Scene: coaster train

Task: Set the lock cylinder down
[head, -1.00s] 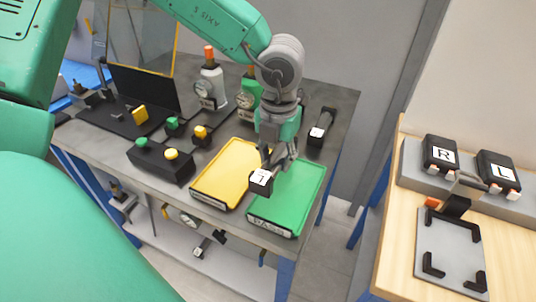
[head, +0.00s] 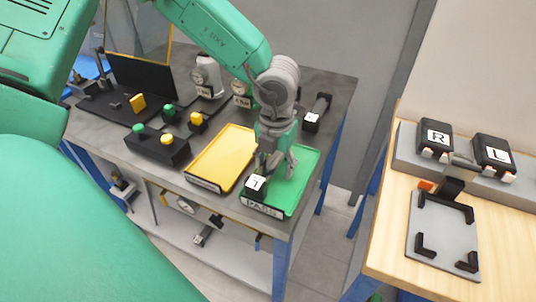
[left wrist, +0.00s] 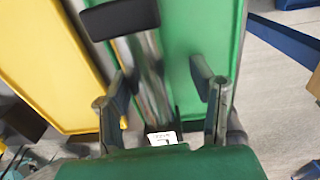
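The lock cylinder, a black block with a white label (head: 256,184) and a grey metal shaft, is at the front left part of the green tray (head: 307,170) marked PASS. In the left wrist view the lock cylinder (left wrist: 150,80) runs between the fingers, with a black cap at its far end. My left gripper (head: 277,168) is low over the tray, around the cylinder. In the left wrist view its fingers (left wrist: 160,80) stand apart, with green tray showing between the right finger and the shaft. Whether the cylinder fully rests on the tray is unclear. My right gripper is not in view.
A yellow tray (head: 222,158) lies just left of the green one. A black button box (head: 157,147) and a dark cylinder piece (head: 317,112) are also on the grey table. A wooden table (head: 390,250) with a grey fixture plate (head: 443,235) stands at right, across a gap.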

